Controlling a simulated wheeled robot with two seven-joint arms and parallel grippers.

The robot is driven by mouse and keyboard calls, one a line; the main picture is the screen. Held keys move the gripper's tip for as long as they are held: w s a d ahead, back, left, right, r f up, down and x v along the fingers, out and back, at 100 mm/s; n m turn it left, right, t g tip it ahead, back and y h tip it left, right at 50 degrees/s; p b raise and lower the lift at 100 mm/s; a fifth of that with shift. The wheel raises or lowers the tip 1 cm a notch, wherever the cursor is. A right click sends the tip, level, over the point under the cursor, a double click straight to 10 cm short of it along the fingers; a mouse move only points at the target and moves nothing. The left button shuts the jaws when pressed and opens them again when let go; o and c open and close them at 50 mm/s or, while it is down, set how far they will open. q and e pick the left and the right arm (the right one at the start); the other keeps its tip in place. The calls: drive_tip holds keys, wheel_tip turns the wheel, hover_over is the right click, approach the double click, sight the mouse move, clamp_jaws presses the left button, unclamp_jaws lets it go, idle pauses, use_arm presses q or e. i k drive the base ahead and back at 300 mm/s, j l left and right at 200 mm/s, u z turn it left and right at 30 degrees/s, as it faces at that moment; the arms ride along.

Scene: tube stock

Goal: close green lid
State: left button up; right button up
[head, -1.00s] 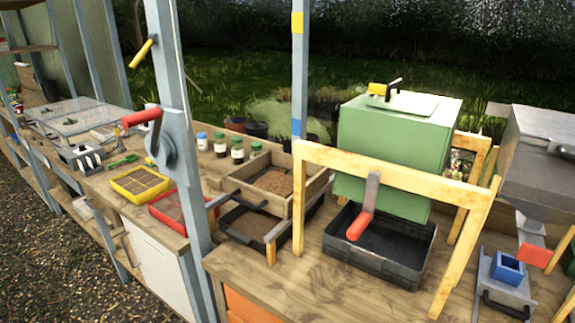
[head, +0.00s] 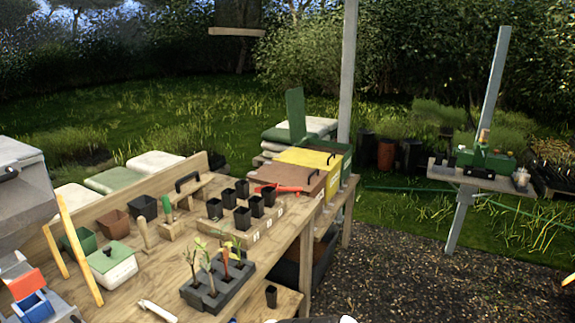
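A green lid (head: 296,115) stands upright, open, at the far end of the bench. It rises behind a row of lidded boxes: a brown lid (head: 287,177), a yellow lid (head: 305,158) and a green box (head: 340,150) at the far end. The brown and yellow lids lie flat. The inside of the green box is mostly hidden from here. A small white tub with a flat green top (head: 110,256) stands on the near left of the bench. Neither of my grippers can be made out.
The wooden bench (head: 165,285) holds black pots, a dark tray of seedlings (head: 215,285) and a red tool (head: 278,189). A grey post (head: 347,75) rises beside the boxes. Gravel (head: 430,270) is open to the right. A small shelf (head: 478,176) stands farther right.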

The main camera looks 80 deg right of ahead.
sight(296, 110)
drive_tip(key=l+z, duration=0.2)
drive_tip(key=z, duration=0.3)
drive_tip(key=l+z, duration=0.25)
drive_tip(key=z, duration=0.2)
drive_tip(key=l+z, duration=0.2)
drive_tip(key=z, duration=0.3)
drive_tip(key=i+l+z, duration=0.1)
drive_tip(key=z, duration=0.4)
drive_tip(key=i+l+z, duration=0.3)
drive_tip(key=i+l, duration=0.4)
drive_tip(key=i+l+z, duration=0.35)
drive_tip(key=i+l, duration=0.2)
drive_tip(key=i, duration=0.2)
drive_tip(key=i+l, duration=0.25)
drive_tip(key=l+u, duration=0.05)
